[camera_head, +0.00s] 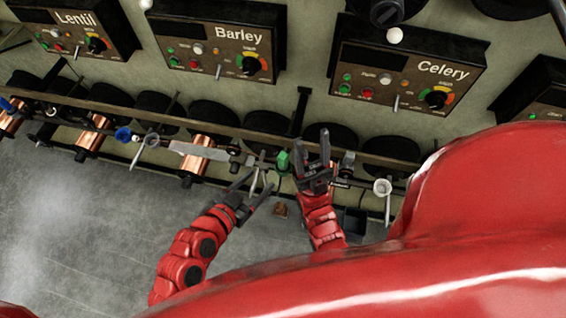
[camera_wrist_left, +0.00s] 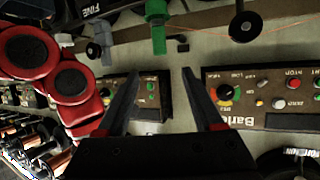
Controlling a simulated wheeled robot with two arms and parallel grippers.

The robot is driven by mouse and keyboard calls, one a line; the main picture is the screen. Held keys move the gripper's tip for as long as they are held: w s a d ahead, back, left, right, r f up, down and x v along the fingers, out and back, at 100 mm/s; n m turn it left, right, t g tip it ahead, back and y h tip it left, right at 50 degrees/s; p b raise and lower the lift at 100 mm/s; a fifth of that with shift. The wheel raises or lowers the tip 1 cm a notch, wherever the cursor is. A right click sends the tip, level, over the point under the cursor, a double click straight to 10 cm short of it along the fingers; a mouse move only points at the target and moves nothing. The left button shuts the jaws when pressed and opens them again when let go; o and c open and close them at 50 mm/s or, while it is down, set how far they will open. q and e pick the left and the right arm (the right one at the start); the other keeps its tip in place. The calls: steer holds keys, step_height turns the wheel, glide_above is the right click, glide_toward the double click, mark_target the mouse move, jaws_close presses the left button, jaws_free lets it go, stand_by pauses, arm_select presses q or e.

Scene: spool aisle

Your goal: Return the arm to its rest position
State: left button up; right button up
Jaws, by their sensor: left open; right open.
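My left gripper (camera_head: 260,176) is in the lower middle of the head view, on its red arm in front of the spool rail. Its dark fingers are spread and point up and right. In the left wrist view the left gripper (camera_wrist_left: 160,76) shows two separated fingers with nothing between them. My right gripper (camera_head: 311,146) is just to the right, its fingers spread and pointing up across the rail. I see nothing held in it. A green part (camera_head: 283,160) lies between the two grippers in the picture and also shows beyond the left fingers in the wrist view (camera_wrist_left: 158,38).
A long rail (camera_head: 230,132) with copper spools (camera_head: 196,155) and dark round holders runs across behind the grippers. Control boxes labelled Lentil (camera_head: 75,38), Barley (camera_head: 222,52) and Celery (camera_head: 405,82) stand behind it. Grey floor (camera_head: 70,220) is open at lower left.

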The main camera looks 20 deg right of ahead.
arm_select(q)
steer(key=shift+s+a+r, duration=0.2)
steer(key=shift+s+a, duration=0.05)
steer(key=shift+a, duration=0.05)
stand_by(0.4)
